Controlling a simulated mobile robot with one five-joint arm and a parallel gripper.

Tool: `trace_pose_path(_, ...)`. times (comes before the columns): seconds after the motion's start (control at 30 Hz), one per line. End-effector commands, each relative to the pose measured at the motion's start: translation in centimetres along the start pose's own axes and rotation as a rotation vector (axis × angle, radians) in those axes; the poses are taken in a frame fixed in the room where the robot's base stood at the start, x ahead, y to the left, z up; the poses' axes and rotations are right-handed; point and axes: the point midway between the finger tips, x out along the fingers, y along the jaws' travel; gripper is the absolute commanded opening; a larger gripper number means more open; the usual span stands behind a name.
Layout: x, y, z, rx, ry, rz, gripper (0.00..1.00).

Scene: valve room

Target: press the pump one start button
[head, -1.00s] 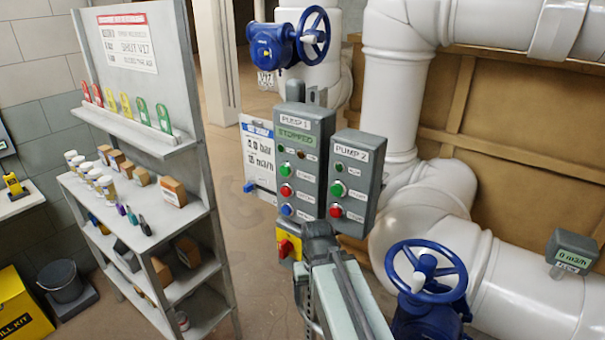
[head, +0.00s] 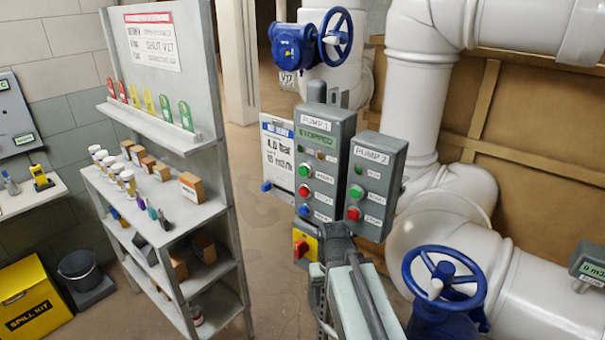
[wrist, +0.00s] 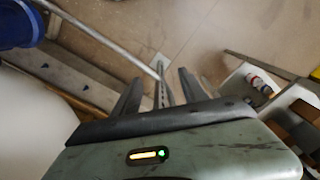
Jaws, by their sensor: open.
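The grey pump 1 box (head: 325,150) stands upright in the head view, with a green display reading STOPPED. Below its small lamps sit a green button (head: 305,170), a red button (head: 304,191) and a blue button (head: 304,211) in a column. Their small labels are too blurred to read. My gripper (wrist: 160,88) shows in the wrist view, its fingers spread with nothing held, pointing over the floor. In the head view my arm is in front of and below the boxes, and the fingers cannot be made out there. No button shows in the wrist view.
The pump 2 box (head: 376,165) stands close at right. A red-and-yellow switch (head: 304,245) sits below pump 1. A blue handwheel (head: 443,275) and white pipes (head: 415,100) crowd the right. A shelf unit (head: 200,215) stands left, with open floor between.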

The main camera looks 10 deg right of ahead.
Motion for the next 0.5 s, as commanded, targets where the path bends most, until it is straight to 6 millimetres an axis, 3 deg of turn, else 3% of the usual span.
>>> trace_pose_path(0.03,0.00,0.00,0.00,0.000,0.000,0.000,0.35)
trace_pose_path(0.17,0.00,0.00,0.00,0.000,0.000,0.000,0.00)
trace_pose_path(0.5,0.00,0.00,0.00,0.000,0.000,0.000,0.00)
